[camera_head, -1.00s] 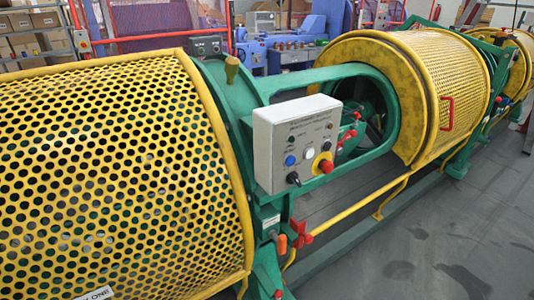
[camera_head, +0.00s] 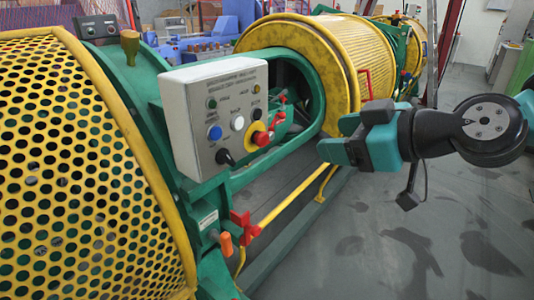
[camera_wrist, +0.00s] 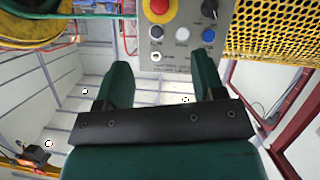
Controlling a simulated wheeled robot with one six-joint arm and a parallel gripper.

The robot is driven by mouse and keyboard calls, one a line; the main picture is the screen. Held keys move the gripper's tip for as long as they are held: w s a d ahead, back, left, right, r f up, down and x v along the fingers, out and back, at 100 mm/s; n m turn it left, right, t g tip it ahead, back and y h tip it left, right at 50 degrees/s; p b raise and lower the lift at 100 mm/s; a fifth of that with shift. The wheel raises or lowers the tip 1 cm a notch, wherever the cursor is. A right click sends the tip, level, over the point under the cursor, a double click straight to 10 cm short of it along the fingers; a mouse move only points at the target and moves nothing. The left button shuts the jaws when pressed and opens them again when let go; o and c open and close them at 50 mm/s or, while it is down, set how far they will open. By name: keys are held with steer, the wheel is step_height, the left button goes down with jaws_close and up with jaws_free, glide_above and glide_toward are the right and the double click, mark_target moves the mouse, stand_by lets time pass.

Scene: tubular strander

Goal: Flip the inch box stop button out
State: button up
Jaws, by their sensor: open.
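The inch box (camera_head: 183,92) is a light grey control box on the green machine frame, left of centre in the head view. Its red stop button (camera_head: 261,138) sits on a yellow ring at the panel's lower right. In the wrist view the stop button (camera_wrist: 159,8) is at the top edge, partly cut off. My gripper (camera_head: 331,137) is to the right of the box, apart from it, with its teal fingers pointing towards it. In the wrist view my gripper (camera_wrist: 160,60) has its fingers spread with nothing between them.
The panel also carries a blue button (camera_head: 215,132), a white button (camera_head: 237,123) and a black selector switch (camera_head: 224,156). A yellow perforated guard (camera_head: 70,170) stands at left, another (camera_head: 350,50) behind. Open grey floor (camera_head: 400,240) lies at lower right.

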steer(key=p, duration=1.3)
glide_toward(265, 140)
steer(key=x, duration=0.9)
steer(key=shift+w+a+f, duration=0.15)
steer(key=shift+w+a, duration=0.05)
